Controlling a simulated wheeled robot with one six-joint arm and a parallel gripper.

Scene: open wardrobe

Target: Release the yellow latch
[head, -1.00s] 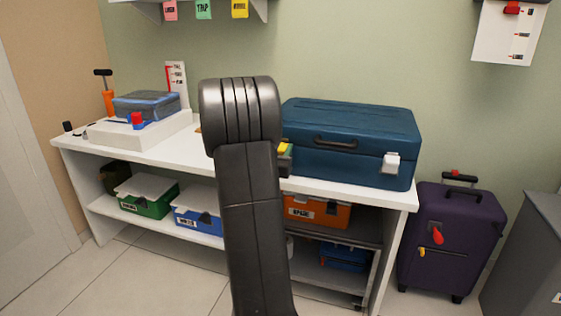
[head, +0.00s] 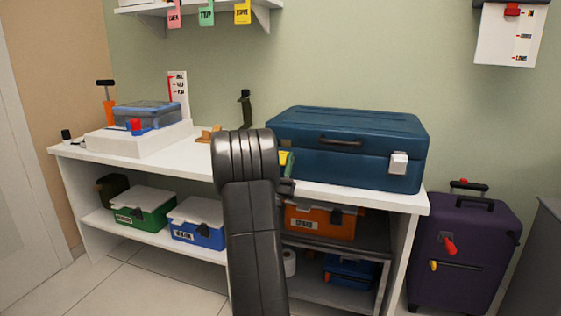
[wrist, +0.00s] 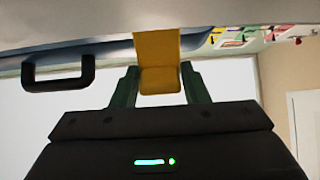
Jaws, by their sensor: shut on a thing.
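The blue case (head: 352,150) lies closed on the white bench, with a dark handle and a white latch (head: 398,163) on its front. The yellow latch (head: 287,159) shows at the case's front left, partly hidden by my arm. In the wrist view the yellow latch (wrist: 157,48) is a flat plate with a bent lower end. My gripper (wrist: 159,78) has one green finger on each side of that end and is shut on it. In the head view my arm hides most of the gripper. The case handle (wrist: 58,74) is left of the gripper in the wrist view.
The white bench (head: 200,162) also bears a clear-lidded box (head: 147,114) on a white block at the left. Green (head: 144,209), blue (head: 198,222) and orange (head: 320,221) boxes stand on the lower shelf. A purple suitcase (head: 464,250) stands right of the bench.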

